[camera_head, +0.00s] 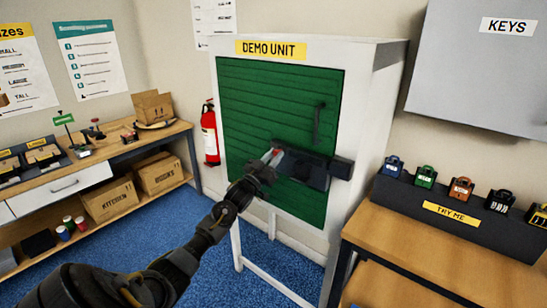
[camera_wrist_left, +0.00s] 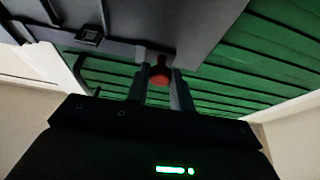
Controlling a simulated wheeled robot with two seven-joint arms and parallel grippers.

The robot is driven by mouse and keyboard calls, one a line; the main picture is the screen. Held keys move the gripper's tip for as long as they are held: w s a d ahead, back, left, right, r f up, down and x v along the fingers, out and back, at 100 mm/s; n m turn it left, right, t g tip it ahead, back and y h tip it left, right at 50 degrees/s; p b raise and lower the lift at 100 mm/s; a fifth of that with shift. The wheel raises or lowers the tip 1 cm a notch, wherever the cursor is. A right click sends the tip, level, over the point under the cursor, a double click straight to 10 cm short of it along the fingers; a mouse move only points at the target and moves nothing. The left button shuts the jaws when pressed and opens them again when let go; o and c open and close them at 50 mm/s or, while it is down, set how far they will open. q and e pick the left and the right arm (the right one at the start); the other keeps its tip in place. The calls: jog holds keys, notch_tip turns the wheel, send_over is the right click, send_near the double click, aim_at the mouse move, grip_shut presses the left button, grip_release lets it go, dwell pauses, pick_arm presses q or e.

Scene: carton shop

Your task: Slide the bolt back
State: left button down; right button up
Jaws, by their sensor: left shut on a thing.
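A dark bolt (camera_head: 305,167) is mounted across the green slatted door (camera_head: 270,105) of the white demo unit, at about mid-height. A dark block (camera_head: 341,168) sits at its right end, by the door's edge. My left gripper (camera_head: 270,162) is at the bolt's left end. In the left wrist view its two fingers (camera_wrist_left: 158,84) are on either side of a red knob (camera_wrist_left: 159,70) and shut on it. The gripper hides part of the bolt's left end. My right gripper is not in view.
A dark door handle (camera_head: 318,122) is above the bolt. A wooden bench (camera_head: 450,235) with several small padlocks on a dark stand is on the right. A bench with cartons (camera_head: 109,199) and a red fire extinguisher (camera_head: 210,135) are on the left. Blue floor is open in front.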

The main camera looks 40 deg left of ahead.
pick_arm(q)
jog(key=a+b, duration=0.2)
jog(key=a, duration=0.2)
jog(key=shift+a+f, duration=0.1)
jog(key=shift+a, duration=0.05)
jog(key=shift+r, duration=0.2)
jog(key=c, duration=1.5)
grip_release()
jog(key=shift+s+a, duration=0.1)
jog(key=shift+o, duration=1.3)
jog(key=shift+a+f, duration=0.1)
jog(key=shift+a, duration=0.05)
jog(key=shift+d, duration=0.25)
jog(key=b+v, duration=0.2)
jog(key=v, duration=0.8)
jog(key=shift+s+f, duration=0.25)
jog(key=shift+s, duration=0.1)
